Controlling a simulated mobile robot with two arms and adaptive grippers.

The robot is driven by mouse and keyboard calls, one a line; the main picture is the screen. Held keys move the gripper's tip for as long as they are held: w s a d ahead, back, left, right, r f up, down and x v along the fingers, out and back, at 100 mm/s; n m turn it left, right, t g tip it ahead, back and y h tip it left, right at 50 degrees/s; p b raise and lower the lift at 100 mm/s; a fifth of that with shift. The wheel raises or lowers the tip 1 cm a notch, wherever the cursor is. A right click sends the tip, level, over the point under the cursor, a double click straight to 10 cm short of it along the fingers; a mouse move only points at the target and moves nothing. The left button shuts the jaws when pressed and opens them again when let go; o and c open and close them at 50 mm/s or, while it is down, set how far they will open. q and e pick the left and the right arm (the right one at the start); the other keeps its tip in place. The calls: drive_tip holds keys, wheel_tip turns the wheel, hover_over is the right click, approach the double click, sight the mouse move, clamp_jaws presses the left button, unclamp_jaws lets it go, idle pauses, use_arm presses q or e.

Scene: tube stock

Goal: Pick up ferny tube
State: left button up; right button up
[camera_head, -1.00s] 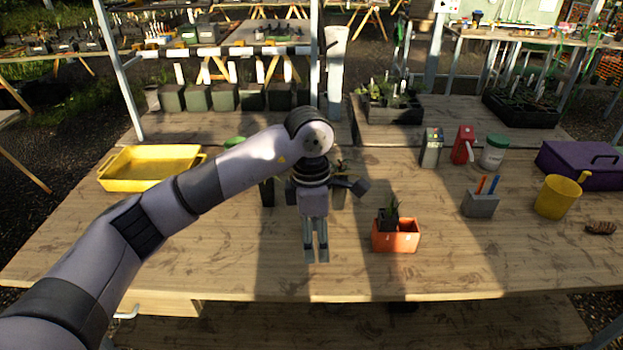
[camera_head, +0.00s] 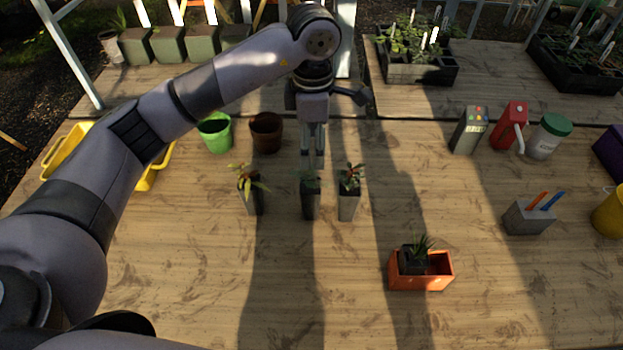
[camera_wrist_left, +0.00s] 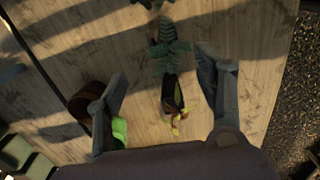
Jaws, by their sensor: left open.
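The ferny tube (camera_head: 310,200) is a dark square pot with feathery green leaves. It stands upright on the table as the middle one of three tubes. In the left wrist view its fern leaves (camera_wrist_left: 166,50) show ahead, between the finger directions. My left gripper (camera_head: 313,150) points down, open and empty, above and behind the ferny tube in the head view, apart from it. In the wrist view the open fingers (camera_wrist_left: 162,76) stand wide on either side. My right gripper is not in view.
A yellow-leaved tube (camera_head: 254,200) and a red-leaved tube (camera_head: 348,205) flank the ferny one closely. Behind stand a green pot (camera_head: 215,138) and a brown pot (camera_head: 266,134). An orange planter (camera_head: 420,282) holds a dark plant pot front right. The front middle is clear.

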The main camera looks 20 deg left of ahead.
use_arm(q)
drive_tip(key=p, duration=0.2)
hover_over(312, 185)
wheel_tip(312, 185, down, 5)
drive_tip(key=shift+r, duration=0.2)
wheel_tip(312, 185, down, 6)
drive_tip(key=shift+f+p, duration=0.15)
drive_tip(key=shift+p, duration=0.55)
drive_tip(key=shift+w+f, duration=0.1)
drive_tip(key=shift+f, duration=0.25)
drive_tip(key=shift+f+p, duration=0.45)
drive_tip(key=f, duration=0.1)
drive_tip(key=f+p, duration=0.1)
drive_tip(key=f, duration=0.1)
drive_tip(key=shift+s+a+f+p, duration=0.15)
drive_tip(key=shift+s+f+p, duration=0.1)
drive_tip(key=shift+f+p, duration=0.1)
drive_tip(key=shift+f, duration=0.45)
drive_tip(key=c, duration=1.4)
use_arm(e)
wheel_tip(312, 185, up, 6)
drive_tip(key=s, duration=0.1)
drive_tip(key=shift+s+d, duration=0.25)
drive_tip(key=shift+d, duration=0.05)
